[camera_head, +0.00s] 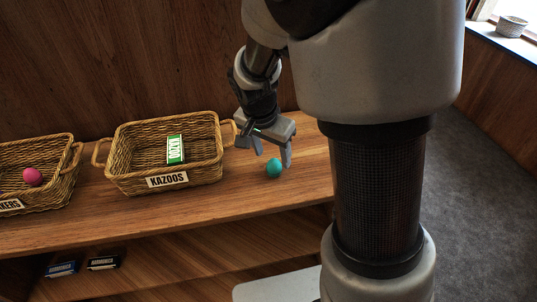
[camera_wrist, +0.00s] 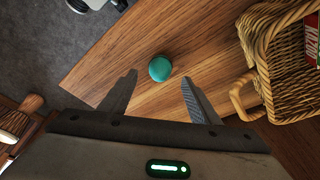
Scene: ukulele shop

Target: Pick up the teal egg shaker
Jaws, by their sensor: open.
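The teal egg shaker (camera_head: 274,168) lies on the wooden shelf top (camera_head: 215,207), to the right of the kazoos basket. In the wrist view the teal egg shaker (camera_wrist: 160,68) sits beyond the fingertips, between their lines and roughly centred. My gripper (camera_head: 272,160) is open and empty, pointing down just above and behind the shaker in the head view. In the wrist view both fingers of my gripper (camera_wrist: 158,82) are spread apart, with bare wood between them. The fingers do not appear to touch the shaker.
The wicker kazoos basket (camera_head: 122,180) holds a green box (camera_head: 175,149); its handle is close to my gripper's side in the wrist view. A second basket (camera_head: 62,189) with a pink egg (camera_head: 33,177) stands further left. Harmonica boxes (camera_head: 103,263) lie on the lower shelf.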

